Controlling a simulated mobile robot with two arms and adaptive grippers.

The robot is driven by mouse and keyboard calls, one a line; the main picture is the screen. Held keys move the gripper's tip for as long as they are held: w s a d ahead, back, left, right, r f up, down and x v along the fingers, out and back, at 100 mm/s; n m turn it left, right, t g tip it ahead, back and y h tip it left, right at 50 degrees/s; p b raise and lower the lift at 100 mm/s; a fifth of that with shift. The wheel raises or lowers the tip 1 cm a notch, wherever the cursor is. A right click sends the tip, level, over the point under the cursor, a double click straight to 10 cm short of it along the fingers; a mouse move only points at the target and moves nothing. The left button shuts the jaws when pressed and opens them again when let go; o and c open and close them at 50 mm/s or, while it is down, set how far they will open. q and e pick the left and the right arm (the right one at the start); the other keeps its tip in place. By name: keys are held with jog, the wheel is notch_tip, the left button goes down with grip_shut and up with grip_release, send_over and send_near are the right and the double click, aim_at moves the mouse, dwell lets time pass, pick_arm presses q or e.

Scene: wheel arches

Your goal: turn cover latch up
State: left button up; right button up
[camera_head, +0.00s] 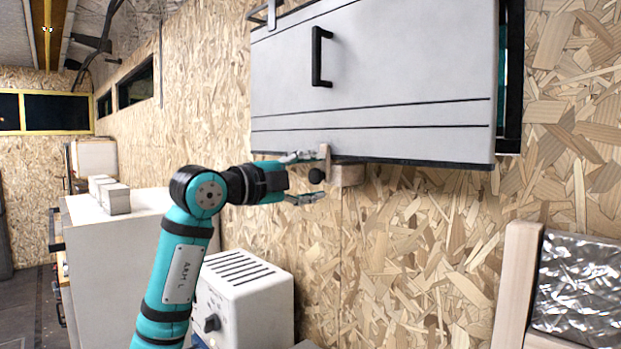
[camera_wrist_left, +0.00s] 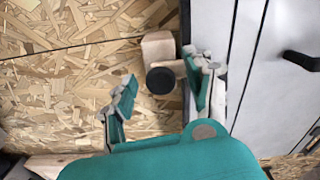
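The white cover (camera_head: 375,75) with a black handle hangs on the chipboard wall and appears closed. At its lower edge is the latch, a small wooden bar (camera_head: 325,158) with a black knob (camera_head: 316,176), on a wooden block (camera_head: 349,176). The bar stands roughly upright, its top end in front of the cover's lower edge. My left gripper (camera_head: 306,178) is open, one finger above the knob and one below. In the left wrist view the knob (camera_wrist_left: 160,80) lies between the spread fingers; the right finger hides part of the bar, so contact is unclear. My right gripper is out of view.
A white slotted box (camera_head: 243,297) with a dial stands below my left arm. A white cabinet (camera_head: 105,265) with small white blocks (camera_head: 113,195) is at the left. A wood-framed panel with a shiny surface (camera_head: 580,290) is at the lower right. The wall below the latch is clear.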

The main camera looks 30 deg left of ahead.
pick_arm(q)
jog(key=shift+s, duration=0.1)
jog(key=v, duration=1.2)
dwell(0.4)
